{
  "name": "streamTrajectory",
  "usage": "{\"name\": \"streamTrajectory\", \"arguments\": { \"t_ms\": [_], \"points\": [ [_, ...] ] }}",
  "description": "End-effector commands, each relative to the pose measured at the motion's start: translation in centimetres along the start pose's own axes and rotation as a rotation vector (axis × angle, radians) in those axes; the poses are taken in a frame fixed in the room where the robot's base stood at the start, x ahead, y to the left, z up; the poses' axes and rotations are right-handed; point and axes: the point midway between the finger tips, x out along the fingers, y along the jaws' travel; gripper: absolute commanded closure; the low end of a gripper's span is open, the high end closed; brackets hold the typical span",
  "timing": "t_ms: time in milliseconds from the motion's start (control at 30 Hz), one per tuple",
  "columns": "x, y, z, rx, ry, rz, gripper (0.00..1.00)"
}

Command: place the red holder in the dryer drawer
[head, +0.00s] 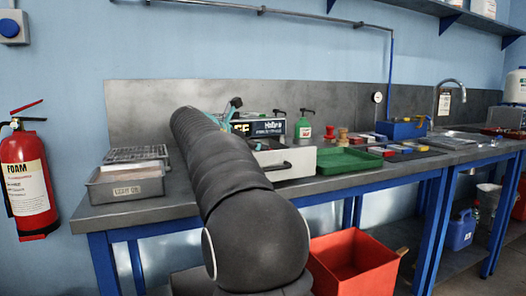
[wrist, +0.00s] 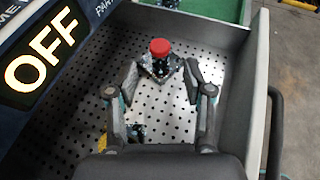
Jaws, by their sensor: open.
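The red holder (wrist: 160,60), a dark body with a red knob on top, shows in the wrist view inside the open dryer drawer (wrist: 90,130), near its far wall. It looks upright on the perforated floor. My gripper (wrist: 162,76) is over the drawer, open, with one finger on each side of the holder's near part. I cannot tell whether the fingers touch it. The dryer (head: 262,127) stands on the bench in the head view, its white drawer front (head: 292,165) pulled out. My arm hides the holder and most of my gripper there.
The dryer's display (wrist: 42,50) reads OFF. A grey bin (head: 125,184) stands at the bench's left. A red crate (head: 350,265) is below the bench.

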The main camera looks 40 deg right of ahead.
Motion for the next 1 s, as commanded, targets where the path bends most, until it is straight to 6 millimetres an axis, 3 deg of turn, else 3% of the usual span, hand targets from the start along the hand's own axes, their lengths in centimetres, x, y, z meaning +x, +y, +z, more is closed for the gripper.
{"name": "streamTrajectory", "arguments": {
  "t_ms": [200, 400, 1000],
  "points": [
    [-4.4, 0.1, 0.0, 0.000, 0.000, 0.004, 0.49],
    [-6.6, 0.0, 0.0, 0.000, 0.001, 0.001, 0.49],
    [-7.2, 0.0, 0.0, 0.000, 0.001, 0.000, 0.49]
  ]
}}
